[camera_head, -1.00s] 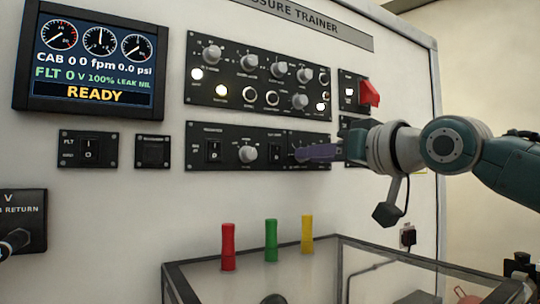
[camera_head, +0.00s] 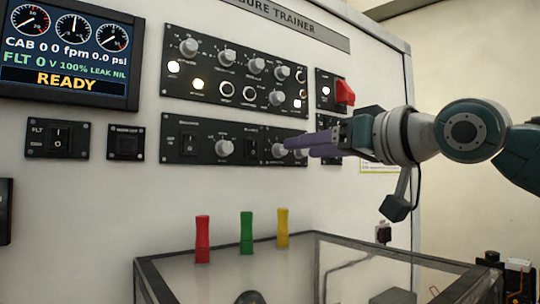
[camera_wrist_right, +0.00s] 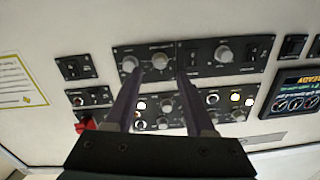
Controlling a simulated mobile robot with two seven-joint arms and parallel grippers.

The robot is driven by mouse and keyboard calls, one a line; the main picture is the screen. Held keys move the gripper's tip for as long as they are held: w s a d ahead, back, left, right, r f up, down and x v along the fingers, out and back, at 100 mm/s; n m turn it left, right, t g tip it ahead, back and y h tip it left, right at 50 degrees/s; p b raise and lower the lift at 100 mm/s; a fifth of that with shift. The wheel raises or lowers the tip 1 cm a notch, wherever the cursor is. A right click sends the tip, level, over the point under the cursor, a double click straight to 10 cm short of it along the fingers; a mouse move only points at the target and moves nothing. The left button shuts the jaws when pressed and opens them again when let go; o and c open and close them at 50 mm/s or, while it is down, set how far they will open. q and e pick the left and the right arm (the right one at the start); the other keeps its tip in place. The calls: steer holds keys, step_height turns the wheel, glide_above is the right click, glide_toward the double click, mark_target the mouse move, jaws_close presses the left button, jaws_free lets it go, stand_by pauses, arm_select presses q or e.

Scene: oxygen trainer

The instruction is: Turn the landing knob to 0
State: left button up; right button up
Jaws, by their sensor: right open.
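The trainer panel has several grey knobs; their labels are too small to read, so I cannot tell which is the landing knob. In the head view, one knob (camera_head: 278,148) on the lower black panel (camera_head: 206,147) shows just left of my right gripper (camera_head: 299,147). A second knob beside it is partly hidden by the fingers. My right gripper is open, its purple fingers pointing at the panel. In the right wrist view, where the panel is upside down, the two knobs (camera_wrist_right: 129,63) and (camera_wrist_right: 160,60) show near the fingertips (camera_wrist_right: 158,74). My left gripper is out of view.
An upper panel (camera_head: 215,88) holds more knobs and lit lamps. A red switch (camera_head: 345,92) sits right of it. A display (camera_head: 70,50) reads READY. Red (camera_head: 202,240), green (camera_head: 247,233) and yellow (camera_head: 283,228) cylinders stand by a clear box (camera_head: 150,272) below.

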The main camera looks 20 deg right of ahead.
steer(key=b+v, duration=0.1)
steer(key=v, duration=0.4)
steer(key=shift+s+b, duration=0.2)
steer(key=shift+b, duration=0.2)
steer(key=shift+d, duration=0.1)
